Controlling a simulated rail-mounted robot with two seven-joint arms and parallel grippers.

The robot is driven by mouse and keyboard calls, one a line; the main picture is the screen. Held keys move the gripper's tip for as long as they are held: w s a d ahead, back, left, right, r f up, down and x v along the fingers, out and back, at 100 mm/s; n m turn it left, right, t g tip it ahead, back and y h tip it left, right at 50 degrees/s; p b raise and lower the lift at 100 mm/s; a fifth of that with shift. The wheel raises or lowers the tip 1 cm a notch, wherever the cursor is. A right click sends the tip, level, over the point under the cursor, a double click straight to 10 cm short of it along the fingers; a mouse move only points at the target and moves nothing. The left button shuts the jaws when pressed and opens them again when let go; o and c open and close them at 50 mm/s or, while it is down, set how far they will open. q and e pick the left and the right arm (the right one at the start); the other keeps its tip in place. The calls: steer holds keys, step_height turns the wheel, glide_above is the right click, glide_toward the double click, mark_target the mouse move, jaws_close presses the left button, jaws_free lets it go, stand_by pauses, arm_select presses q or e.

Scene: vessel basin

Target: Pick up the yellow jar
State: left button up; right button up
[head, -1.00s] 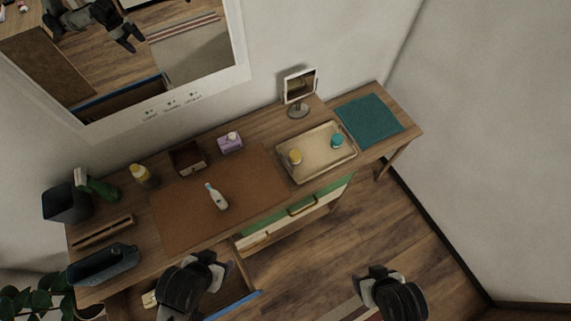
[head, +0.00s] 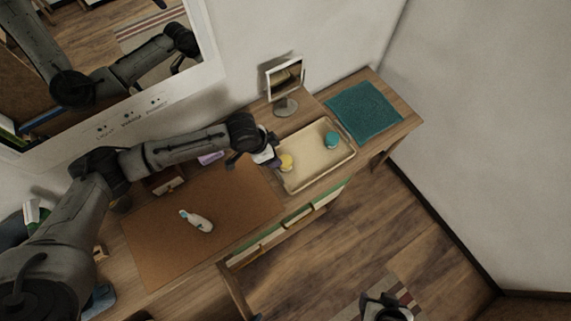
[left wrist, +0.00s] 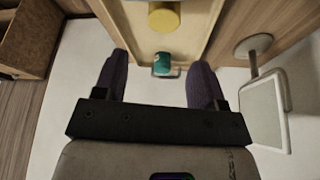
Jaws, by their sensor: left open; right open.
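The yellow jar (head: 287,162) stands at the left end of a pale tray (head: 312,182), with a teal jar (head: 331,140) farther right in it. My left gripper (head: 268,158) is open just left of the yellow jar, near the tray's left rim. In the left wrist view the yellow jar (left wrist: 164,17) is at the top edge, partly cut off, and the teal jar (left wrist: 162,62) shows between the two open fingers (left wrist: 160,62). Nothing is held. My right gripper (head: 384,300) is open and empty, low in the head view, over the floor and away from the desk.
A mirror on a stand (head: 286,78) is behind the tray and shows close to the right finger in the left wrist view. A teal cloth (head: 363,110) lies right of the tray. A white bottle (head: 197,221) lies on the brown mat (head: 150,245). My left arm hides the desk's left part.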

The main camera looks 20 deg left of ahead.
mark_target(284, 161)
arm_select(q)
steer(key=shift+a+p+x, duration=0.15)
steer(key=shift+p+x, duration=0.05)
steer(key=shift+x, duration=3.2)
steer(key=shift+a+p+x, duration=0.1)
steer(key=shift+p+x, duration=0.1)
steer(key=shift+x, duration=3.2)
steer(key=shift+w, duration=0.15)
steer(key=shift+c, duration=0.2)
steer(key=c, duration=0.7)
